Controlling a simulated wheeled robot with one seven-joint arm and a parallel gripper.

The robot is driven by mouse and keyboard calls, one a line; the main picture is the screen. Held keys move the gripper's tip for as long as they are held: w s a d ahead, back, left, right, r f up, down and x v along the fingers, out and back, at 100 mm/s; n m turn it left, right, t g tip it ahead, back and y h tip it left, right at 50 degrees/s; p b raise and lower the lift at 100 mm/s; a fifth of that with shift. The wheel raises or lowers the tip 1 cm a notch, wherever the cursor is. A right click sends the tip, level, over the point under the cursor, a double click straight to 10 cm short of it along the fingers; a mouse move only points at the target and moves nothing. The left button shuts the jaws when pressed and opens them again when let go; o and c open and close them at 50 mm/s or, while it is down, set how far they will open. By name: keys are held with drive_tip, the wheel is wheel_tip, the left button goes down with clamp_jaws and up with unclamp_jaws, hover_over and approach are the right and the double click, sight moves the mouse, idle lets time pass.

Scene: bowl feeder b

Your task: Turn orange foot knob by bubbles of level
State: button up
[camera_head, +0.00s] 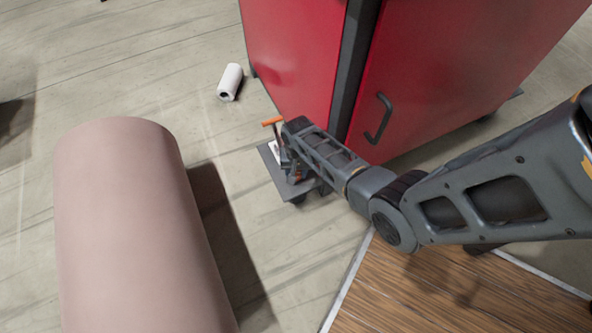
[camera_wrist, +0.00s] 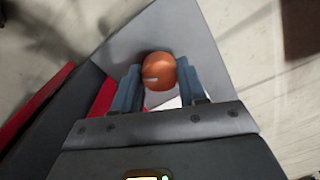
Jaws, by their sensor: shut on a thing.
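The orange foot knob (camera_wrist: 158,72) sits between the two blue-grey fingers of my gripper (camera_wrist: 158,80) in the wrist view. It is round, with a short pale mark on its face. My gripper is shut on it. A grey plate (camera_wrist: 188,32) spreads out beyond the knob. In the head view the plate (camera_head: 298,187) is low beside the red cabinet, and my gripper (camera_head: 290,168) reaches down over it.
A red cabinet (camera_head: 430,60) with a black handle (camera_head: 379,118) stands close behind my arm. A large pink cylinder (camera_head: 135,230) fills the left. A white roll (camera_head: 230,81) lies on the floor. A brown wooden surface (camera_head: 440,290) is at the lower right.

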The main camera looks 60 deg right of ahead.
sight(297, 173)
drive_tip(key=c, duration=0.4)
drive_tip(key=shift+r+m+p, duration=0.15)
drive_tip(key=shift+m+p, duration=0.35)
drive_tip(key=shift+m, duration=0.1)
drive_tip(key=shift+c, duration=0.2)
drive_tip(key=shift+m, duration=0.5)
drive_tip(key=o, duration=1.1)
drive_tip(key=shift+c, duration=0.2)
drive_tip(key=shift+s+r+p, duration=0.1)
drive_tip(key=shift+r+p, duration=2.1)
drive_tip(key=shift+r, duration=1.55)
